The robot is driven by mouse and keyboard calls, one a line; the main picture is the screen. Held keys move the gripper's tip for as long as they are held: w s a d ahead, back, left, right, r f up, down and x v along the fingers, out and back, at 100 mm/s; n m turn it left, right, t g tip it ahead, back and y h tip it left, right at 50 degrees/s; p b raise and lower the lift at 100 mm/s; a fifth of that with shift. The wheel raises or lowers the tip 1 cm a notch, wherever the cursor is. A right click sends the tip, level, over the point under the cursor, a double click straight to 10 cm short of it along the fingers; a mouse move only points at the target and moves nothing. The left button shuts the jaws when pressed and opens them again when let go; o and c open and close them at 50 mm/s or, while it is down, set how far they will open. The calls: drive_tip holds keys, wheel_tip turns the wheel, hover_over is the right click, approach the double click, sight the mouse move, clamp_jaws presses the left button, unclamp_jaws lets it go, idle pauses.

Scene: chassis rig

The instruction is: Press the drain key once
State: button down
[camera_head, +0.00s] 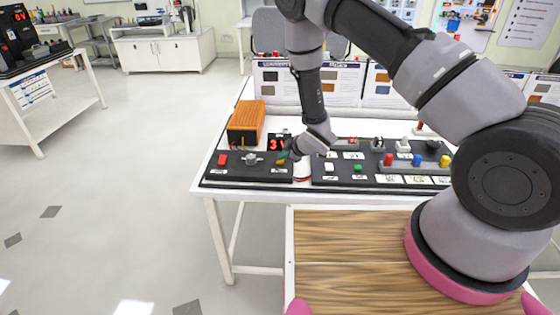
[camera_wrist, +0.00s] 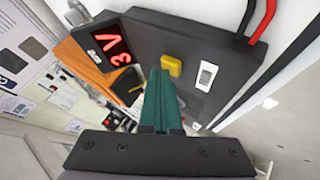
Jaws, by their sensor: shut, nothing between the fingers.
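A black panel (camera_head: 232,175) on the white table carries a red key (camera_head: 222,160), a grey knob (camera_head: 250,158), a yellow key (camera_head: 281,162) and a lit red display (camera_head: 277,144). The key labels are too small to read, so I cannot tell which key is the drain key. My gripper (camera_head: 288,155) is at the panel's right end, by the yellow key. In the wrist view, its green fingers (camera_wrist: 158,80) are shut and empty, with their tips just beside the yellow key (camera_wrist: 172,65). I cannot tell whether they touch it. The display (camera_wrist: 112,47) appears to read 3V.
An orange-topped box (camera_head: 246,118) stands behind the panel. A second black panel (camera_head: 320,178) with several coloured keys lies to the right. Red and black leads (camera_wrist: 262,18) run at the panel's edge. Information boards (camera_head: 345,83) stand behind. A wooden surface (camera_head: 350,235) is in front.

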sight(283, 162)
drive_tip(key=shift+r, duration=0.9)
drive_tip(key=shift+r, duration=0.1)
drive_tip(key=shift+r, duration=2.4)
